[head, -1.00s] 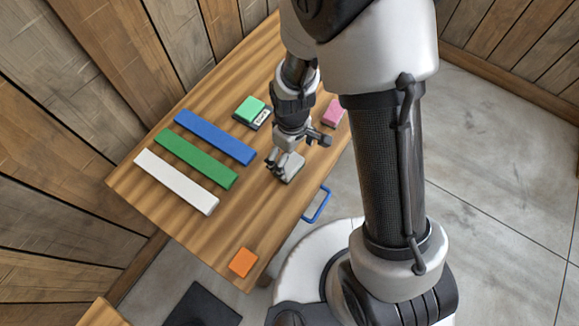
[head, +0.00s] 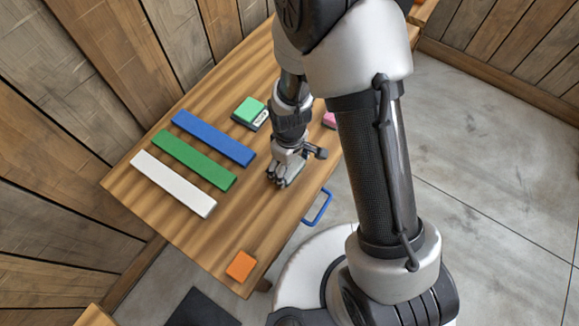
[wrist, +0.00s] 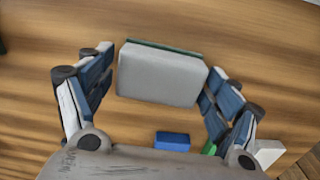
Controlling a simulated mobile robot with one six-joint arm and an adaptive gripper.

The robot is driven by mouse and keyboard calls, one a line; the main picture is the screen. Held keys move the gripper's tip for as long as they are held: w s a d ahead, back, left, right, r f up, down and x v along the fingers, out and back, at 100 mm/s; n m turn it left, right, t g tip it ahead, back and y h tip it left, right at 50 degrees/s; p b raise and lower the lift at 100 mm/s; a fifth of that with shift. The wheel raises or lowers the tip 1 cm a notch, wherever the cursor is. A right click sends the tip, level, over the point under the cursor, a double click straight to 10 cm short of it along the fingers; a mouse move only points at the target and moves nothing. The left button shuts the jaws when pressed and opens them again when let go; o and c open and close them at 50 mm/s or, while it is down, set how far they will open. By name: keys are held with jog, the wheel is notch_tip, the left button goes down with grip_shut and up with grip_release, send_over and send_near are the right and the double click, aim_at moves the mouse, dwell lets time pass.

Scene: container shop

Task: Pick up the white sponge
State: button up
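The white sponge (wrist: 160,76) is a pale grey-white block with a dark green strip along its far edge, seen in the wrist view. It lies on the wooden table between the two fingers of my gripper (wrist: 161,62). The fingers are spread to its left and right, with a narrow gap at the left; I cannot tell whether the right finger touches it. In the head view my gripper (head: 279,180) is low over the table near its right edge and hides most of the sponge.
On the wooden table (head: 200,240) lie blue (head: 213,138), green (head: 194,160) and white (head: 173,184) bars. A green block (head: 249,109) sits on a dark-and-white piece. A pink block (head: 329,120) is partly hidden; an orange block (head: 240,266) is near the front corner. A blue handle (head: 318,207) sticks out.

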jog(key=c, duration=0.6)
jog(key=shift+c, duration=0.2)
notch_tip(320, 180, up, 20)
jog(key=p, duration=0.6)
jog(key=shift+p, duration=0.3)
